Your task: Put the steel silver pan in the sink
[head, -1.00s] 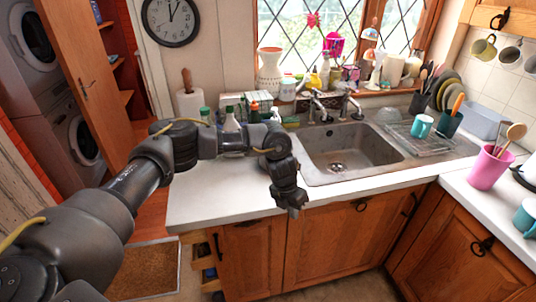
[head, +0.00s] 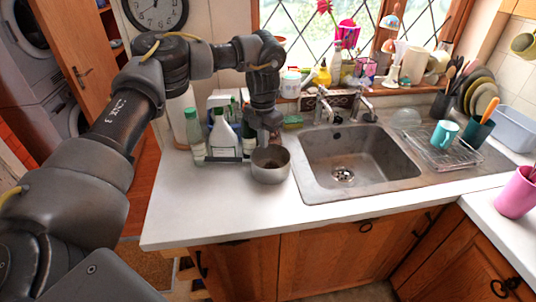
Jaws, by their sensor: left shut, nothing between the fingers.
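The steel silver pan (head: 271,168) stands upright on the white counter, just left of the sink. The sink (head: 357,170) is a grey metal basin and looks empty, with a drain in its floor. My left gripper (head: 264,138) points down at the pan's back rim, and its fingers look shut with nothing held. Whether the fingertips touch the rim cannot be told. My right gripper is not in view.
Several bottles (head: 222,135) stand close to the left of the pan. Faucet taps (head: 345,103) rise behind the sink. A drying rack (head: 440,150) with a teal cup (head: 445,133) is to the right. The counter front (head: 225,215) is clear.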

